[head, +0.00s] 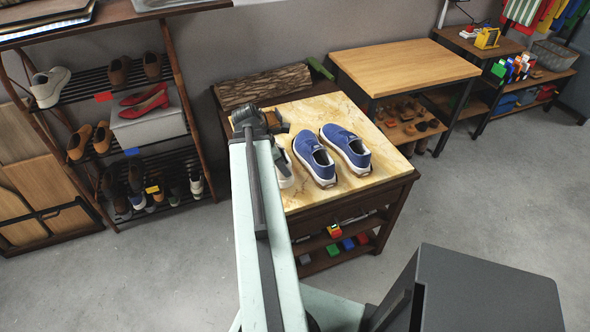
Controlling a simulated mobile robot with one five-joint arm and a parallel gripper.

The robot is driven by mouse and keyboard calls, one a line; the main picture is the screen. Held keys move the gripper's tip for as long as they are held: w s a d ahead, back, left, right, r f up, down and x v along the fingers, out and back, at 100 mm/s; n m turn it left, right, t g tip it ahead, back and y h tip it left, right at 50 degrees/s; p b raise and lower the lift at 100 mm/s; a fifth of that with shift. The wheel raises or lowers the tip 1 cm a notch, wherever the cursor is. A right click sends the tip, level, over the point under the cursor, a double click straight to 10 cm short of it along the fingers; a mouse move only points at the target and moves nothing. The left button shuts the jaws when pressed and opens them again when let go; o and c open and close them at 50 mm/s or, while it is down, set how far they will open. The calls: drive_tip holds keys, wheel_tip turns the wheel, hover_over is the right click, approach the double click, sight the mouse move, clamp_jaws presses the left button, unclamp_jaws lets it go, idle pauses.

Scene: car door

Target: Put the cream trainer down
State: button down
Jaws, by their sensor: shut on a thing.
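A cream trainer (285,172) shows partly at the left side of the marble-topped table (375,172), behind my arm, which hides much of it. My gripper (268,124) is over the left part of this table and shut on the cream trainer. The fingertips and their contact with the shoe are hidden. I cannot tell whether the shoe touches the tabletop.
A pair of blue slip-on shoes, the left one (314,160) and the right one (346,148), stands just right of the trainer. A log (265,86) lies behind. A shoe rack (105,150) with a similar pale trainer (48,88) stands at left. The table's front right corner is bare.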

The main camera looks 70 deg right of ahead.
drive_tip(key=shift+s+d+f, duration=0.1)
drive_tip(key=shift+s+d, duration=0.75)
drive_tip(key=shift+d, duration=0.15)
drive_tip(key=b+x, duration=0.4)
drive_tip(key=shift+w+a+f, duration=0.1)
drive_tip(key=shift+w+f, duration=0.05)
drive_tip(key=shift+w, duration=0.25)
drive_tip(key=c, duration=1.3)
unclamp_jaws()
